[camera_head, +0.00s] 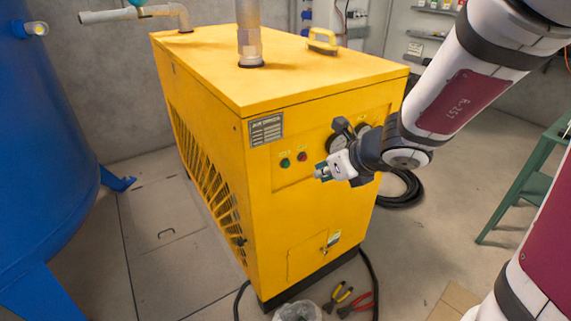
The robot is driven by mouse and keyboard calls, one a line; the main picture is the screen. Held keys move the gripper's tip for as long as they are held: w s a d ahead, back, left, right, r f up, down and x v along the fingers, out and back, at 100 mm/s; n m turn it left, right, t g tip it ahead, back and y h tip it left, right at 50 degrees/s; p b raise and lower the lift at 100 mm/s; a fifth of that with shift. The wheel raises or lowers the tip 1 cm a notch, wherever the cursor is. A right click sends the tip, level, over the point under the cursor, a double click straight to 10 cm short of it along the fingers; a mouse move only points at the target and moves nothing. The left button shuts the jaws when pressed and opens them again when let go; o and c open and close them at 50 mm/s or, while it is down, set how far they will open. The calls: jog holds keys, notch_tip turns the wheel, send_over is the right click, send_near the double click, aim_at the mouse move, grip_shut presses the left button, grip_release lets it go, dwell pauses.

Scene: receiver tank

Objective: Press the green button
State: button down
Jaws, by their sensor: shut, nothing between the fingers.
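The green button (284,163) is a small round button on the front panel of the yellow machine (290,210). A red button (302,157) sits just to its right. My gripper (320,172) is shut and empty, in front of the panel. Its tip is a little right of and below the green button in the picture, and the two look apart. The distance between the fingertips and the panel cannot be told. Both buttons are unobstructed in the picture. My gripper and wrist cover part of the panel to the right, including part of the round gauges.
A blue tank (50,150) stands at the left. Pliers (355,304) and a clear bag (298,311) lie on the floor by the machine's base. A black hose (405,190) lies coiled behind. A green stand (525,185) is at the right.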

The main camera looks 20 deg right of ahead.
aim_at(287, 165)
jog(key=w+r+b+x, duration=0.2)
jog(key=b+x, duration=0.2)
jog(key=x, duration=0.8)
jog(key=shift+w+a+f, duration=0.2)
jog(key=shift+a+f, duration=0.05)
jog(key=shift+a, duration=0.2)
